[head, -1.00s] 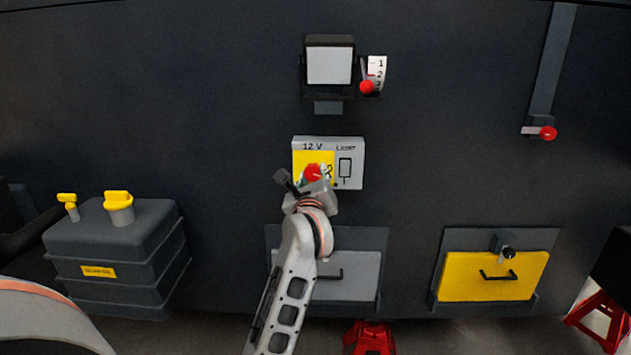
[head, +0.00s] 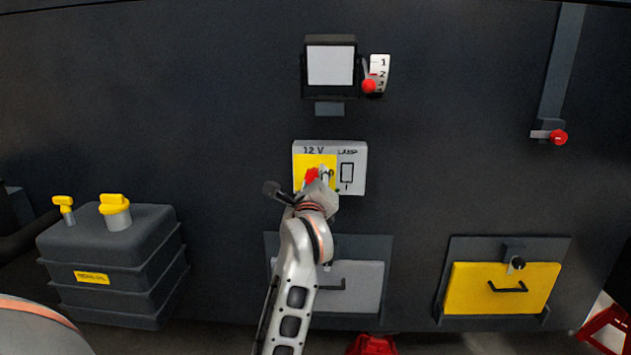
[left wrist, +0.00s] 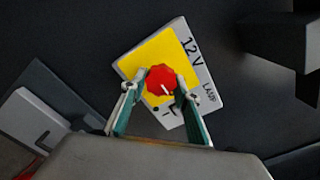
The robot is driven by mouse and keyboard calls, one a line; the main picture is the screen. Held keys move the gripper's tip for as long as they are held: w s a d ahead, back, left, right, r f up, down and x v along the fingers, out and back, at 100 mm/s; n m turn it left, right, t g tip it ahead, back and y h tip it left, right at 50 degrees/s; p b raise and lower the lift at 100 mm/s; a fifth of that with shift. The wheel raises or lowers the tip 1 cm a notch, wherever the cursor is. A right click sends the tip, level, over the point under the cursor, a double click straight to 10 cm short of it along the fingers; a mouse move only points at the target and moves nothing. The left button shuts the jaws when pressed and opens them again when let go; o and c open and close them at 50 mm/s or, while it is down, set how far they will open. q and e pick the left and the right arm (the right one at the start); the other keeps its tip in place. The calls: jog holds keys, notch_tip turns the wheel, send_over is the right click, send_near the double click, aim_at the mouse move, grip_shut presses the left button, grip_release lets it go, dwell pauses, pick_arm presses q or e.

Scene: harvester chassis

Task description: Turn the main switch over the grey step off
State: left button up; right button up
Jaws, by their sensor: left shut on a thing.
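The main switch is a red knob (head: 311,175) on the yellow half of a light grey panel (head: 352,151) marked 12 V and LAMP. The panel sits above the grey step (head: 345,287) on the dark wall. My left gripper (head: 318,178) reaches the panel from below. Its two fingers (left wrist: 158,92) stand either side of the knob and are shut on it. The gripper hides part of the panel in the head view. My right gripper is not in view.
A lamp (head: 330,65) with a red-tipped lever (head: 369,86) by a 1-2-3 scale is above the panel. A yellow hatch (head: 470,290) is at the right, below another red-knobbed lever (head: 558,137). A dark tank (head: 110,255) with yellow caps stands at the left.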

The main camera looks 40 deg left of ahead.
pick_arm(q)
jog(key=o, duration=1.1)
jog(key=v, duration=1.2)
jog(key=shift+s, duration=0.1)
